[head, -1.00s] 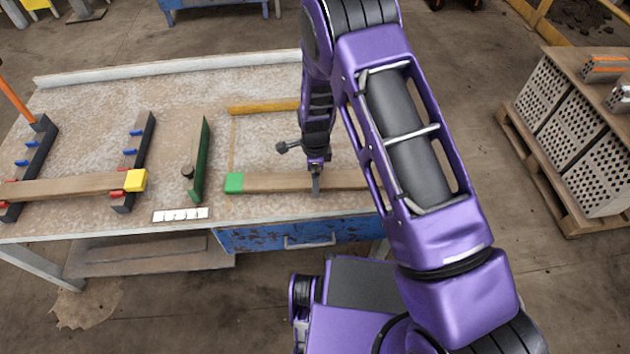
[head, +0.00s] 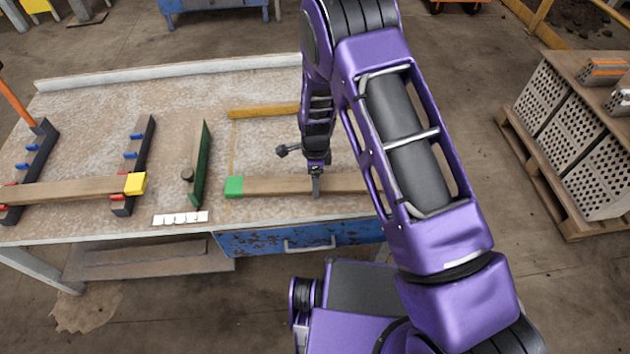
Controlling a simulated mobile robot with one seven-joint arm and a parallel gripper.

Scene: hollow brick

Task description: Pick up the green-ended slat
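The green-ended slat (head: 275,185) is a long wooden bar lying left to right near the front of the workbench. Its green end (head: 234,187) is at the left, and its right part is hidden behind my arm. My gripper (head: 316,188) points down at the slat's middle stretch, with its fingertips at the slat. I see the fingers edge-on, so I cannot tell whether they are open or closed on it.
A yellow-ended slat (head: 70,189) rests across two dark racks with blue and red pegs at the left. A green upright board (head: 202,165) stands between it and the green end. A yellow strip (head: 265,111) lies behind. Pallet-borne bricks (head: 570,130) stand right.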

